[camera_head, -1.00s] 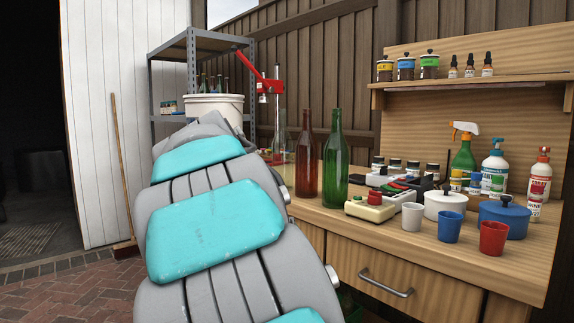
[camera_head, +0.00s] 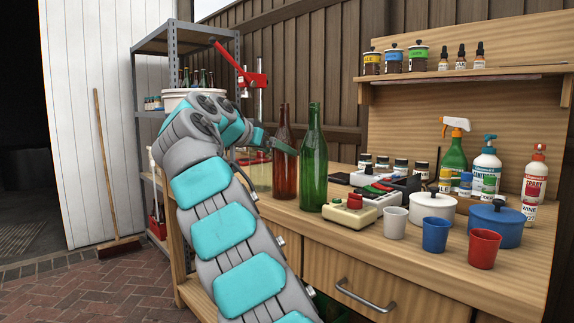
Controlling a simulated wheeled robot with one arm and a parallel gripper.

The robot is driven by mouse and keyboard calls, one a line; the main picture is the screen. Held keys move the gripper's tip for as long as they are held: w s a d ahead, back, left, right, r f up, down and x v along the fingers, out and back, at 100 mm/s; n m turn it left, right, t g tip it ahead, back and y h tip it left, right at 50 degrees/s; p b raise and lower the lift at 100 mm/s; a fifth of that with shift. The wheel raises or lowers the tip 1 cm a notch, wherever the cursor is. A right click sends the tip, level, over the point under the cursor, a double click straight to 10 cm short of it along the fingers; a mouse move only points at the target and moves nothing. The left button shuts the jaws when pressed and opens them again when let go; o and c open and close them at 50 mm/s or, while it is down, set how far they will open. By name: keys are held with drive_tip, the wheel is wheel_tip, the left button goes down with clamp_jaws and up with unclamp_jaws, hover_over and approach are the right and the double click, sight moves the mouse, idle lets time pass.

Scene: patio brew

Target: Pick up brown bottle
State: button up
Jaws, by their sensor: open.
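The brown bottle (camera_head: 285,175) stands upright on the wooden workbench, reddish brown with a long narrow neck. A green bottle (camera_head: 314,170) stands upright close to its right. My arm rises on the left and bends at the top toward the bottles. My gripper (camera_head: 278,141) is open, small in the picture, at the height of the brown bottle's shoulder. Part of it overlaps the bottle in this view. I cannot tell whether it touches the bottle or whether the bottle is between the fingers.
Right of the bottles are a cream-and-red device (camera_head: 349,214), a white pot (camera_head: 432,206), a blue pot (camera_head: 496,222) and white, blue and red cups (camera_head: 484,248). A red-levered press (camera_head: 259,82) stands behind. A clear glass vessel (camera_head: 260,172) is left of the brown bottle.

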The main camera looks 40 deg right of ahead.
sight(291, 159)
drive_tip(key=shift+x, duration=3.9)
drive_tip(key=shift+a+f, duration=0.15)
drive_tip(key=shift+f, duration=0.05)
clamp_jaws()
